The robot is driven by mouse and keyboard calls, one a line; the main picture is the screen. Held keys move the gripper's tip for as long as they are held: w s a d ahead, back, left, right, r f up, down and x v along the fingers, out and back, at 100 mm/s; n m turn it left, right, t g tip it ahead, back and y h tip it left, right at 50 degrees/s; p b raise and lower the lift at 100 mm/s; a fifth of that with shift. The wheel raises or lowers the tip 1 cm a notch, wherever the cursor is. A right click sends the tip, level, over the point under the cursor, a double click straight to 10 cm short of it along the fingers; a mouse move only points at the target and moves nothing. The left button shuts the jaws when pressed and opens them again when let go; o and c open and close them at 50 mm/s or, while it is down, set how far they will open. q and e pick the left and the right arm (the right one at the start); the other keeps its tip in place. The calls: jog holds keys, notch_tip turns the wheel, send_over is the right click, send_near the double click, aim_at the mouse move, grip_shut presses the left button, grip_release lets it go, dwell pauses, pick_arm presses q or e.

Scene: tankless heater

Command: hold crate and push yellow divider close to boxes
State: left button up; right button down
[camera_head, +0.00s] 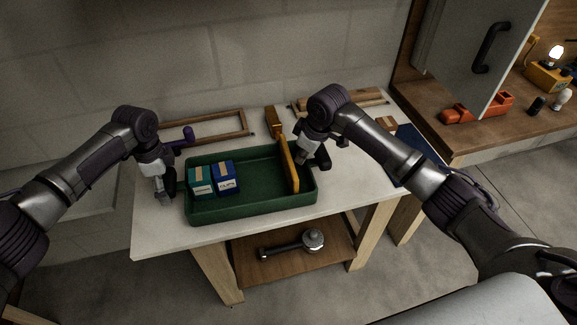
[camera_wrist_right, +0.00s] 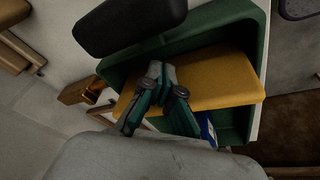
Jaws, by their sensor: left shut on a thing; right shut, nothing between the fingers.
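The green crate (camera_head: 250,207) stands on the white table. Two boxes sit side by side in its left part: a teal box (camera_head: 201,181) and a blue box (camera_head: 224,178). The yellow divider (camera_head: 289,166) stands upright near the crate's right end, with a wide gap to the boxes. My left gripper (camera_head: 167,193) is shut on the crate's left wall. My right gripper (camera_head: 306,160) is shut and empty, just right of the divider. In the right wrist view its fingers (camera_wrist_right: 168,88) overlap the yellow divider (camera_wrist_right: 220,80); I cannot tell whether they touch.
Wooden frames (camera_head: 225,124) and a purple-handled tool (camera_head: 188,134) lie behind the crate. A metal tool (camera_head: 300,243) rests on the lower shelf. A wooden counter with an orange tool (camera_head: 478,108) is at the right. The crate floor between divider and boxes is clear.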

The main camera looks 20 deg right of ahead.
pick_arm(q)
jog(key=shift+f, duration=0.1)
jog(key=shift+d, duration=0.15)
pick_arm(e)
jog(key=shift+w+a, duration=0.2)
jog(key=shift+a, duration=3.75)
jog(key=shift+w+a, duration=0.15)
jog(key=shift+a, duration=3.8)
jog(key=shift+d, duration=0.7)
notch_tip(320, 180, up, 7)
pick_arm(q)
jog(key=o, duration=1.4)
pick_arm(e)
jog(key=shift+f, duration=0.1)
